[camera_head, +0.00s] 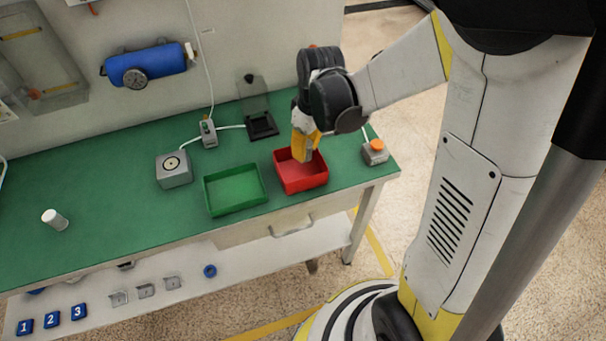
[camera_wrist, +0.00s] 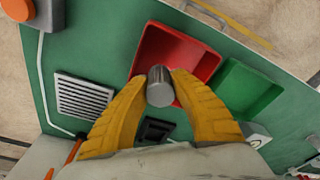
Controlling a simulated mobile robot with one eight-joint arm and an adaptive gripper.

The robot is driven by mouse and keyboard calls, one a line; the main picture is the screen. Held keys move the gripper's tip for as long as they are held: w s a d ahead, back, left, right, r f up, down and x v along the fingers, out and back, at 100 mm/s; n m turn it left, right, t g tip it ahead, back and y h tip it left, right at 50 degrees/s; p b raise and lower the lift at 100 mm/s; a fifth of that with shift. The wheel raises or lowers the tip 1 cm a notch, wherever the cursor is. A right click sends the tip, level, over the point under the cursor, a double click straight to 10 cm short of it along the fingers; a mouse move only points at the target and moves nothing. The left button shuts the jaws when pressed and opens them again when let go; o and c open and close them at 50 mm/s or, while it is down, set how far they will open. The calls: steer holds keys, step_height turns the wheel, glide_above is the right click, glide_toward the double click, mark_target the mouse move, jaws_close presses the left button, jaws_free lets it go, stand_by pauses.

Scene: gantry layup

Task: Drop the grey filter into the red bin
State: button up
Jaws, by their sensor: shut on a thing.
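My gripper (camera_wrist: 160,84) has yellow fingers and is shut on the grey filter (camera_wrist: 160,92), a short grey cylinder seen nearly end-on in the wrist view. The red bin (camera_wrist: 203,68) lies below and beyond the fingertips in that view. In the head view my gripper (camera_head: 303,154) points down over the red bin (camera_head: 302,184), with its fingers overlapping the bin's back part. The filter is hidden by the fingers there. The exact height of the filter above the bin floor cannot be told.
A green bin (camera_head: 235,208) stands just left of the red bin. A grey box with an orange button (camera_head: 376,152) stands to its right. A black-based stand (camera_head: 262,128) is behind. A white cylinder (camera_head: 54,219) is at left. A slotted plate (camera_wrist: 83,97) shows in the wrist view.

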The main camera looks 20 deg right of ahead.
step_height(320, 180, down, 2)
steer(key=shift+b, duration=0.4)
steer(key=o, duration=1.1)
steer(key=shift+r, duration=0.15)
steer(key=r, duration=0.4)
steer(key=s+r, duration=0.1)
steer(key=r, duration=0.3)
steer(key=d+r, duration=0.1)
steer(key=r, duration=0.2)
steer(key=shift+s+r, duration=0.15)
steer(key=shift+r, duration=0.25)
